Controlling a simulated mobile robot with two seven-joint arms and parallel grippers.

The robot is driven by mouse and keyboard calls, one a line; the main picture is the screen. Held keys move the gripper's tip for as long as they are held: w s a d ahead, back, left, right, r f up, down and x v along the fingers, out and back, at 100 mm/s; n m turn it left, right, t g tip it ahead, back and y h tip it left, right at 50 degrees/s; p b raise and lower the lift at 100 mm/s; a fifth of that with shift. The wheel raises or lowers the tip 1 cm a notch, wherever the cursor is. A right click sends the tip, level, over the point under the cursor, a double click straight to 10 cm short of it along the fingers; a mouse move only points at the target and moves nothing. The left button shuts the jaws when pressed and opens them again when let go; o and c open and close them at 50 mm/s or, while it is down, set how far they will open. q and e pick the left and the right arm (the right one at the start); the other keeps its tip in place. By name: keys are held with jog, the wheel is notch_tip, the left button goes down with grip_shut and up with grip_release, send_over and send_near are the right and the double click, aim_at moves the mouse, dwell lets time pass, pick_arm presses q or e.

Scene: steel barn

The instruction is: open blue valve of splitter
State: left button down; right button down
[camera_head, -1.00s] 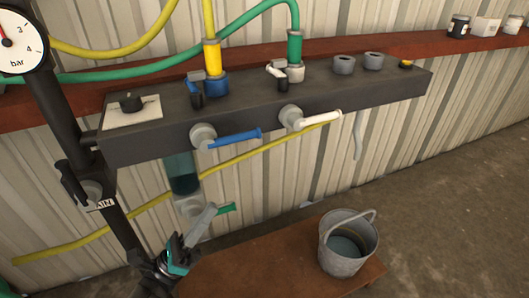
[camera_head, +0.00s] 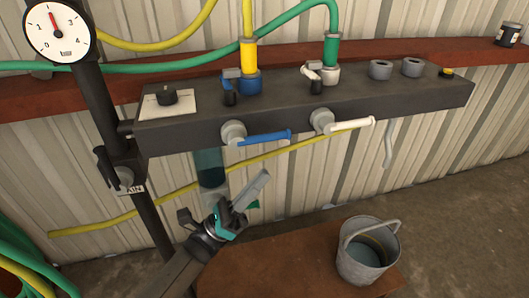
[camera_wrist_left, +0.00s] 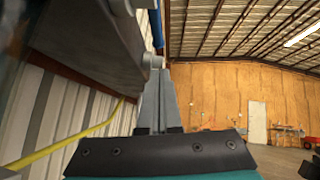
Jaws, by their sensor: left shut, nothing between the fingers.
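The splitter is a dark grey bar (camera_head: 410,107) on the wall. Its blue valve handle (camera_head: 266,138) sticks out sideways to the right from a grey round hub (camera_head: 234,132) on the front face. A white valve handle (camera_head: 350,126) sits to its right in the same pose. My left gripper (camera_head: 263,175) is below the blue handle, fingers together and empty, pointing up and right, apart from the handle in the head view. In the left wrist view the shut fingers (camera_wrist_left: 158,98) point toward the bar's underside, with part of the blue handle (camera_wrist_left: 158,28) above. My right gripper is not in view.
A yellow hose (camera_head: 248,18) and a green hose (camera_head: 333,18) enter the top of the bar. A gauge (camera_head: 58,31) stands at the left. A bucket (camera_head: 365,262) sits on a brown bench (camera_head: 262,270) below. A transparent cup (camera_head: 209,170) hangs under the bar.

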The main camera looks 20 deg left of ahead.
aim_at(260, 137)
pick_arm(q)
jog(key=r, duration=0.1)
jog(key=w+r, duration=0.1)
jog(key=r, duration=0.3)
jog(key=shift+w+d+r+p, duration=0.25)
jog(key=shift+w+d+p, duration=0.05)
jog(key=shift+w+d, duration=0.1)
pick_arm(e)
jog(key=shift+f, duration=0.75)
pick_arm(q)
jog(key=shift+t, duration=0.3)
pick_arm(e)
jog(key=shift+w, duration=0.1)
